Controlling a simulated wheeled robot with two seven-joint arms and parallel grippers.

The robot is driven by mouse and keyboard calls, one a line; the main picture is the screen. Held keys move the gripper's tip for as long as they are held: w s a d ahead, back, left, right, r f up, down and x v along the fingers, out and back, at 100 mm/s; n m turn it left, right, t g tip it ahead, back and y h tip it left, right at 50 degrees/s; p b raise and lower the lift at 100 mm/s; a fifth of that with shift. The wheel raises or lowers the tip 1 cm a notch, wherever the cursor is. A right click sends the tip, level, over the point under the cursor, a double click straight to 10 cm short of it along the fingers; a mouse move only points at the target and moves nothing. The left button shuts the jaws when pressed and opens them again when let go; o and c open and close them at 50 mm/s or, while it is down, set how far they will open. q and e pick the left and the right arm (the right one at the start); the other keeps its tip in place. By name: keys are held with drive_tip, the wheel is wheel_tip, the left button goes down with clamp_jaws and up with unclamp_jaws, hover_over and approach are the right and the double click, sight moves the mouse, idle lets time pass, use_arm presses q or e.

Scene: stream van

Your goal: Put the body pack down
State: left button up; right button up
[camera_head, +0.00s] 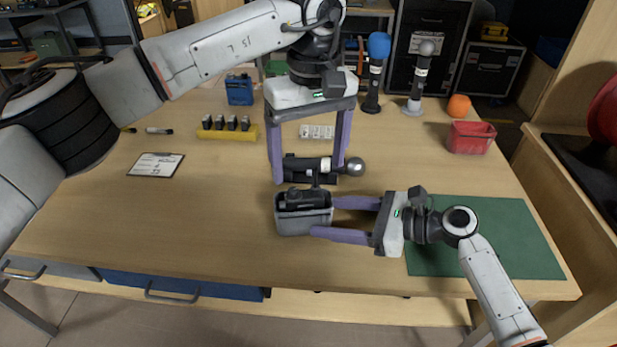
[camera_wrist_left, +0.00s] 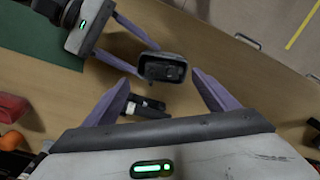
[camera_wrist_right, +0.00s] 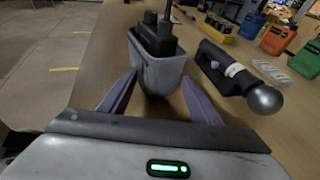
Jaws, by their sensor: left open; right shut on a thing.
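The body pack (camera_head: 293,198) is a small black box with a stub antenna. It sits inside a grey tub (camera_head: 304,224) near the middle of the table; both also show in the right wrist view, the pack (camera_wrist_right: 155,35) above the tub's rim (camera_wrist_right: 160,75). My right gripper (camera_head: 324,217) comes from the right and is shut on the tub, a finger on each side. Whether the tub touches the table is unclear. My left gripper (camera_head: 308,172) points down, open, just behind the tub, its fingers on either side of a lying handheld microphone (camera_head: 355,167).
A yellow holder (camera_head: 227,134) with several dark packs, a blue box (camera_head: 239,90) and a clipboard (camera_head: 156,165) are on the left. Two upright microphones, one blue-topped (camera_head: 378,46), stand at the back. A red bin (camera_head: 470,137) and green mat (camera_head: 500,225) are right. The front-left tabletop is clear.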

drive_tip(key=o, duration=0.9)
drive_tip(key=shift+c, duration=0.2)
use_arm(q)
wheel_tip(320, 180, up, 7)
drive_tip(key=shift+d, duration=0.1)
